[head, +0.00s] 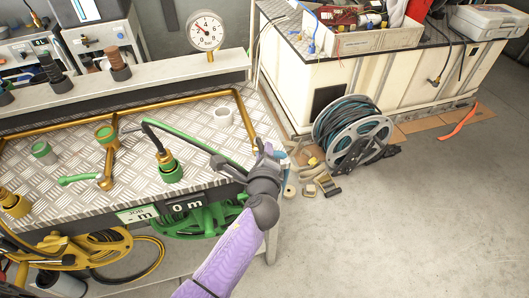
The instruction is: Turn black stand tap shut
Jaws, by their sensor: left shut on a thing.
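My left gripper (266,160) is over the right end of the metal bench, at the end of the purple arm. It appears shut on the end of a green hose (215,148), but the jaws cover the held part. The hose curves back to a black hose piece above a green and brass connector (171,165). A brass tap with a green lever (78,180) is left on the bench. A black ribbed post (54,70) stands on the back ledge. I cannot tell which part is the black stand tap. My right gripper is not in view.
A pressure gauge (206,31) stands behind the bench. A green reel (200,220) and a yellow reel (95,255) are below its front edge. A grey hose reel (358,140) stands on the floor beside a cabinet (375,82). The floor on the right is mostly clear.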

